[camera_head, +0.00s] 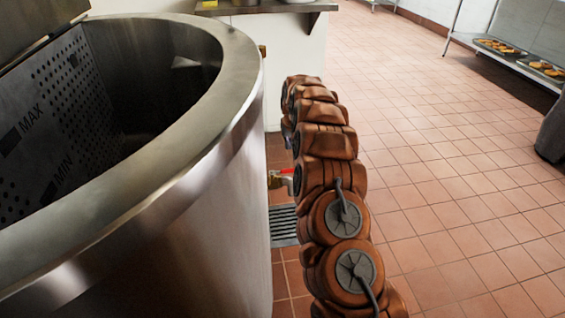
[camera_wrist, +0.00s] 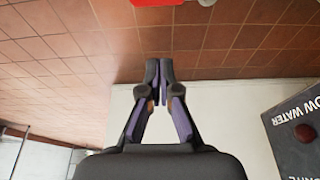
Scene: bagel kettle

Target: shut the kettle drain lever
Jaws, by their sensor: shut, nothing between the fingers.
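The large steel kettle (camera_head: 225,150) fills the left of the head view. Low on its side is a brass drain valve (camera_head: 275,181) with a red lever (camera_head: 287,171), partly hidden behind my arm. In the wrist view a red piece, apparently the lever (camera_wrist: 155,2), is cut off by the top edge. My gripper (camera_wrist: 159,66) is shut and empty, with its fingertips together and visibly apart from the red piece. In the head view my gripper cannot be made out.
A floor drain grate (camera_head: 284,225) lies below the valve. A dark panel (camera_wrist: 300,125) with lettering and a red button is at the right of the wrist view. A shelf (camera_head: 265,8) stands behind the kettle. The tiled floor (camera_head: 440,150) at right is mostly clear.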

